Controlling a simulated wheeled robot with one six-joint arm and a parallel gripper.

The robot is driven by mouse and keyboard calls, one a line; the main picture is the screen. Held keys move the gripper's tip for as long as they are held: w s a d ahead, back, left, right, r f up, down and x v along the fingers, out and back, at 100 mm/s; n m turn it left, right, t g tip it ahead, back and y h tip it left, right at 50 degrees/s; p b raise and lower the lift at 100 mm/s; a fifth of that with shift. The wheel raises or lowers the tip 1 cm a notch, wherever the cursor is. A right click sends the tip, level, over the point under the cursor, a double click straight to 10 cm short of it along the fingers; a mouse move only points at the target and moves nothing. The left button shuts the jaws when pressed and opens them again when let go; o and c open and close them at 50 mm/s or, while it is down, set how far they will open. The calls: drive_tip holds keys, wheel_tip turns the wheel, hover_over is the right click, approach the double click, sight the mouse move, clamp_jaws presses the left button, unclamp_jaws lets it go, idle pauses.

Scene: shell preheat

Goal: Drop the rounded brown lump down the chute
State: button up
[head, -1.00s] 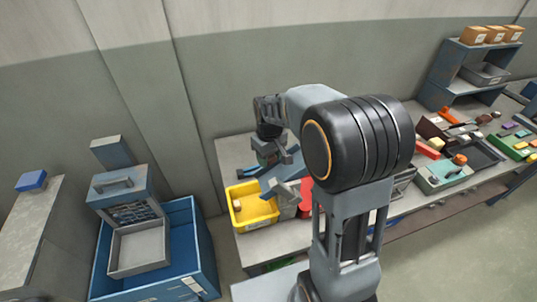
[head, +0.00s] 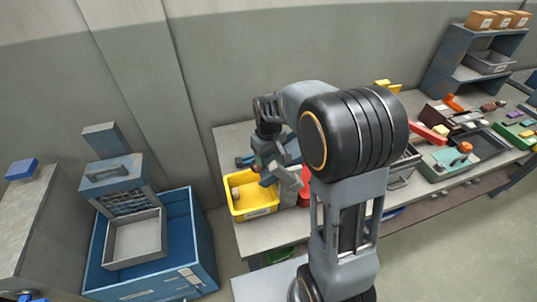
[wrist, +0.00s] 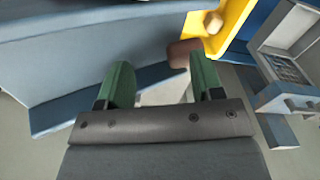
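My gripper (wrist: 160,80) shows in the wrist view with its two green fingers wide apart and nothing between them. The rounded brown lump (wrist: 182,53) is just beyond the tip of the right finger, partly behind it and outside the grip. It appears to be on or above the blue-grey chute (wrist: 80,55), near the yellow bin; I cannot tell whether it is moving. The yellow bin (wrist: 237,20) is at the upper right and holds a tan piece (wrist: 213,21). In the head view the bin (head: 262,213) stands below my gripper, and the lump is not visible.
A blue crate (head: 203,235) with a grey tray (head: 135,240) stands left of the bench. A red object (head: 305,187) is close beside the chute. Several tools and parts crowd the bench's right side, with a shelf (head: 455,65) at the back.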

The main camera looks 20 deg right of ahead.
drive_tip(key=shift+o, duration=1.3)
wheel_tip(320, 180, up, 14)
drive_tip(key=b, duration=0.1)
drive_tip(key=shift+f, duration=0.1)
idle(0.3)
drive_tip(key=s+f+m+t, duration=0.2)
drive_tip(key=s, duration=0.6)
drive_tip(key=s+f+m+t, duration=0.2)
drive_tip(key=s+f, duration=0.1)
drive_tip(key=s, duration=0.4)
drive_tip(key=shift+s+t, duration=0.3)
drive_tip(key=shift+s, duration=0.1)
idle(0.8)
